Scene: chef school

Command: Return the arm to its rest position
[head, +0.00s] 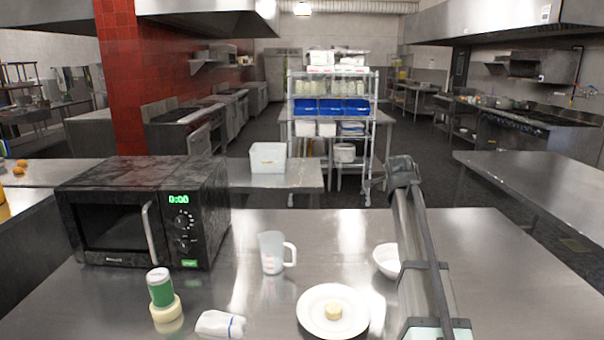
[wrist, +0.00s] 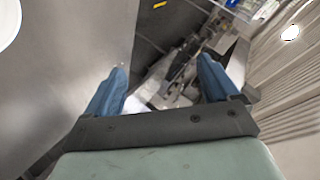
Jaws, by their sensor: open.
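My arm (head: 421,260) rises from the front right of the steel table (head: 470,235) in the head view, with its dark joint at the top. My gripper (wrist: 163,82) shows in the wrist view. Its two blue fingers are wide apart, with nothing between them. It is past the table's edge, with floor and distant kitchen fittings beyond it. I cannot make out the fingers in the head view.
On the table are a black microwave (head: 145,215), a green-and-white bottle (head: 161,288), a white cloth-like item (head: 220,324), a measuring jug (head: 272,253), a plate (head: 312,322) with a small pale round piece (head: 333,312), and a bowl (head: 385,261) beside my arm. The table's right side is clear.

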